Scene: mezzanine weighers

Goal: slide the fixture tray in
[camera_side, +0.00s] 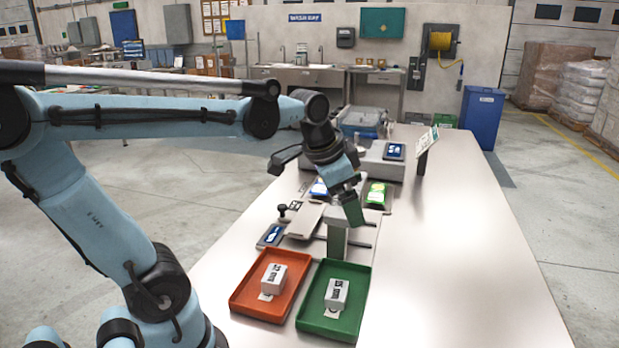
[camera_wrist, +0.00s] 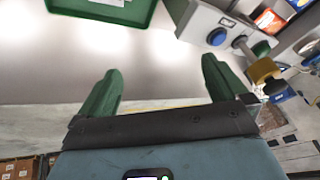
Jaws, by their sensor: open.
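The fixture tray seems to be the flat beige plate (camera_side: 305,221) in the middle of the bench in the side view, beside a grey-green upright block with thin dark rods. I cannot tell how far in it sits. My gripper (camera_side: 352,212) hangs tilted down just above and behind that block; the side view does not show whether they touch. In the wrist view my gripper (camera_wrist: 161,88) has its two green fingers spread, with only pale bench surface between them. A grey housing (camera_wrist: 208,22) with a blue button and a knobbed shaft lies beyond the right finger.
An orange tray (camera_side: 243,306) and a green tray (camera_side: 312,318) at the front each hold a labelled white box. A weigher display (camera_side: 270,235) stands left of the plate; another (camera_side: 394,152) is farther back. The bench's right side (camera_side: 460,240) is clear.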

